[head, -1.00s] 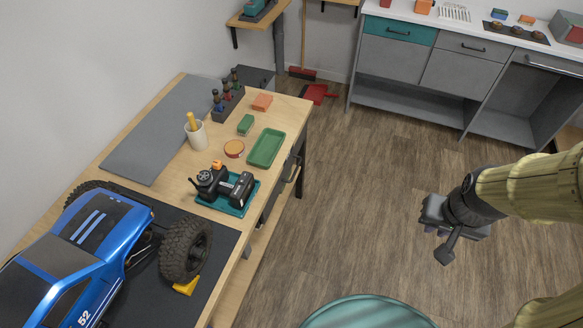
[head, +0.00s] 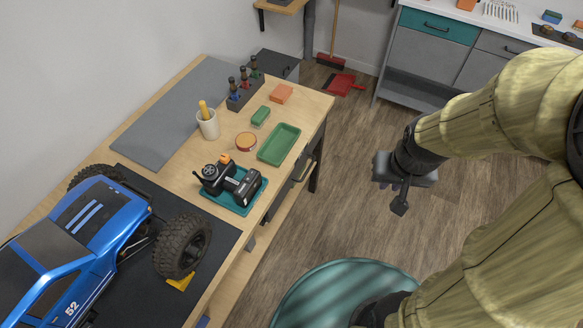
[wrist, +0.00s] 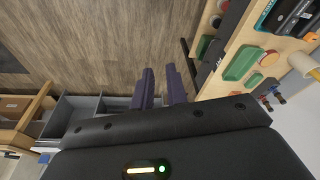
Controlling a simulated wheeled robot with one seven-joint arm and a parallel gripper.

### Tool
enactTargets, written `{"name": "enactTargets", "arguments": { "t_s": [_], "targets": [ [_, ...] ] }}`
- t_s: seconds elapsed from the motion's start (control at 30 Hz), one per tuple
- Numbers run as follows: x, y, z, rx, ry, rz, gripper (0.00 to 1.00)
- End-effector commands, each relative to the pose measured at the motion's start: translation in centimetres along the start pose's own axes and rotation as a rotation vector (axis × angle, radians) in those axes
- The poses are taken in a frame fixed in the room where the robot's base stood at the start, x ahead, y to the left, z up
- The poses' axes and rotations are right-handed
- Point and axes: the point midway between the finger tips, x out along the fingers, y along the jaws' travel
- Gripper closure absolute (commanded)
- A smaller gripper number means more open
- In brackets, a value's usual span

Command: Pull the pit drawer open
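The workbench (head: 215,285) has a grey drawer front (head: 299,186) with a bar handle under its right edge, seen at a steep angle; it looks shut. In the wrist view a dark bar handle (wrist: 187,62) shows beside the bench edge. A teal drawer (head: 438,27) in the back counter is also shut. No label shows which is the pit drawer. My gripper (head: 400,200) hangs over the floor, right of the bench and apart from it. In the wrist view its two fingers (wrist: 160,88) stand apart with nothing between them.
On the bench are a blue truck (head: 75,250), a controller on a teal tray (head: 238,206), a green tray (head: 279,144) and a cup (head: 208,124). A round teal stool or mat (head: 330,290) is low in front.

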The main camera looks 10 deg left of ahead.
Motion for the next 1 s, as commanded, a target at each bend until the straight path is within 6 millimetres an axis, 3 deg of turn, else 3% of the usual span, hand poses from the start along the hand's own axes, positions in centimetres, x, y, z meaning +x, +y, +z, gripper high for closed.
{"name": "enactTargets", "arguments": {
  "t_s": [0.47,0.57,0.67,0.77,1.0],
  "targets": [
    [0.0,0.0,0.0,0.001,0.001,0.0,0.85],
    [0.8,0.3,-0.6,0.008,0.017,0.008,0.85],
    [3.0,1.0,-2.4,0.026,0.067,0.026,0.85],
    [6.6,2.1,-5.6,0.06,0.16,0.04,0.85],
    [17.4,3.2,-14.5,0.15,0.43,-0.107,0.85]
  ]
}}
